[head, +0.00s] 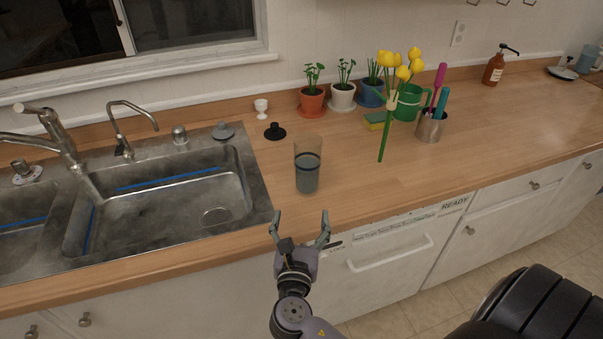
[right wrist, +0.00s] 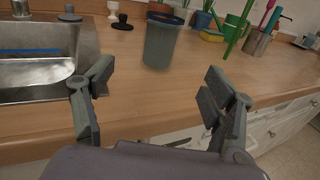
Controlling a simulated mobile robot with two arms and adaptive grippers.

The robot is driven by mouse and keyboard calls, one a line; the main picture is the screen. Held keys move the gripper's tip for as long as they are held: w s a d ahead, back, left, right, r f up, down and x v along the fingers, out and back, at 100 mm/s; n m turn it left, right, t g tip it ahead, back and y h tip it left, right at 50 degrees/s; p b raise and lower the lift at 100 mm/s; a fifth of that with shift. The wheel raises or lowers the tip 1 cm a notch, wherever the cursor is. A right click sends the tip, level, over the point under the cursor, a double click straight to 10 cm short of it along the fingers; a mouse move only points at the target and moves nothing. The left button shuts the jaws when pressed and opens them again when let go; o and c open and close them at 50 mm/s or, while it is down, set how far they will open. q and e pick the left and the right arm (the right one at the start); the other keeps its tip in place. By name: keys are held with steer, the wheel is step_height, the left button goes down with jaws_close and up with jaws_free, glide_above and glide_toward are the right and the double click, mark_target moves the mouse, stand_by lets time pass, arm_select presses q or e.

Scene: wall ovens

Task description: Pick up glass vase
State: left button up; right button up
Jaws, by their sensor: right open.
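The glass vase (head: 307,168) is a smoky, see-through upright cylinder with a dark band. It stands on the wooden counter to the right of the sink, near the front edge. It also shows in the right wrist view (right wrist: 161,42), beyond my fingers and between them. My right gripper (head: 299,228) is open and empty in front of the counter's front edge, apart from the vase and on its near side. Its two spread fingers show in the right wrist view (right wrist: 158,82). My left gripper is not in view.
A metal sink (head: 170,200) with a faucet lies left. Yellow flowers (head: 400,70) on a green stem stand right of the vase.

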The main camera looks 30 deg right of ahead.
mark_target(306, 177)
steer(key=p+x, duration=0.1)
steer(key=x, duration=0.3)
steer(key=p+x, duration=0.1)
steer(key=x, duration=0.3)
steer(key=p+x, duration=0.1)
steer(key=x, duration=0.3)
steer(key=shift+r, duration=0.3)
steer(key=p+x, duration=0.1)
steer(key=x, duration=0.3)
steer(key=shift+w+d+r, duration=0.1)
steer(key=shift+w+d, duration=0.15)
steer(key=shift+d, duration=0.05)
steer(key=shift+w+d, duration=0.25)
steer(key=shift+w, duration=0.05)
steer(key=shift+c, duration=0.2)
steer(key=shift+s, duration=0.1)
steer(key=shift+c, duration=1.3)
steer(key=c, duration=1.5)
